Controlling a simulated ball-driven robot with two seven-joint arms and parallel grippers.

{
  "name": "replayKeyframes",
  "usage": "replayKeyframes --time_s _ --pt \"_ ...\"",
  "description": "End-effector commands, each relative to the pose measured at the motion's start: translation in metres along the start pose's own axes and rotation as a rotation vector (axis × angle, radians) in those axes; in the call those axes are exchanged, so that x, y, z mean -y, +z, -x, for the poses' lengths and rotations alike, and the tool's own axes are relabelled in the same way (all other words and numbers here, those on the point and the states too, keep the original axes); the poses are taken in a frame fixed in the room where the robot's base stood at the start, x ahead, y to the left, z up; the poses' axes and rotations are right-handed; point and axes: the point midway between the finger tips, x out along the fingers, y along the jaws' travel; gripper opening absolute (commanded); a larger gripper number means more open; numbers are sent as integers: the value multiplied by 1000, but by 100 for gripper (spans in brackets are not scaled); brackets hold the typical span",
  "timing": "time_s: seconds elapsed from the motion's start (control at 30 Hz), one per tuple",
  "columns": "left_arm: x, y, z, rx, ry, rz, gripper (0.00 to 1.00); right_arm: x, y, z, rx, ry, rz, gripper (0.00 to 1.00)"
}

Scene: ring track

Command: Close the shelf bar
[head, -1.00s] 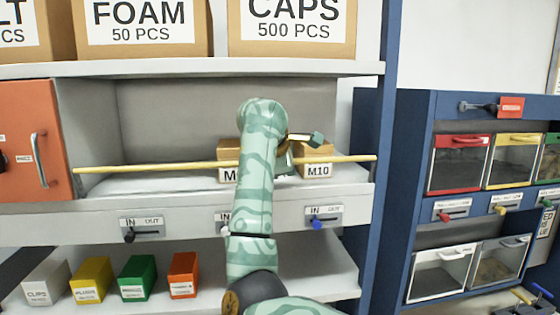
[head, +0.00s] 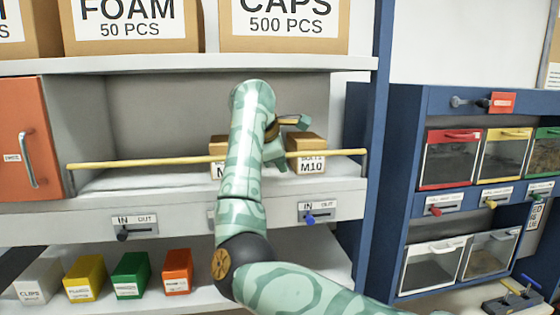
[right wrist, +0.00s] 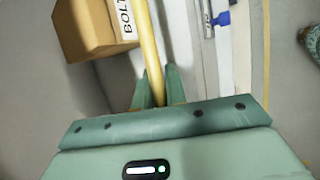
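The yellow shelf bar (head: 130,164) runs nearly level across the front of the open shelf bay in the head view. Its right end lies at the small grey post (head: 365,163) on the right. My right gripper (head: 277,158) is at the bar's right half, partly hidden behind my own forearm. In the right wrist view the bar (right wrist: 149,45) passes between my two close-set fingers (right wrist: 158,88), which appear shut on it. The forearm hides part of the bar in the head view. My left gripper is not in view.
Small cardboard boxes, one marked M10 (head: 307,155), stand just behind the bar. An orange door (head: 28,120) is at the left. IN/OUT sliders, one with a blue knob (head: 311,219), sit below. A blue cabinet (head: 400,150) stands at the right.

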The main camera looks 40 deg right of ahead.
Motion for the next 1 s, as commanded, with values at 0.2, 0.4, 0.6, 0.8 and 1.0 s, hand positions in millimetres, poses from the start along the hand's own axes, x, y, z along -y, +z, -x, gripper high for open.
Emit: replayKeyframes --time_s 0.2,0.4,0.6,0.8,1.0 --pt "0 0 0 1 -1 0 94 1 0 -1 1 -2 0 34" --pt "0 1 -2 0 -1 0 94 0 0 2 1 0 0 34" --pt "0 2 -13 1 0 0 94 1 -2 35 -4 4 -1 34" --pt "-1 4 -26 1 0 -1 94 0 -2 90 -4 3 1 34" --pt "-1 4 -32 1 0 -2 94 0 -2 137 -1 1 2 34"
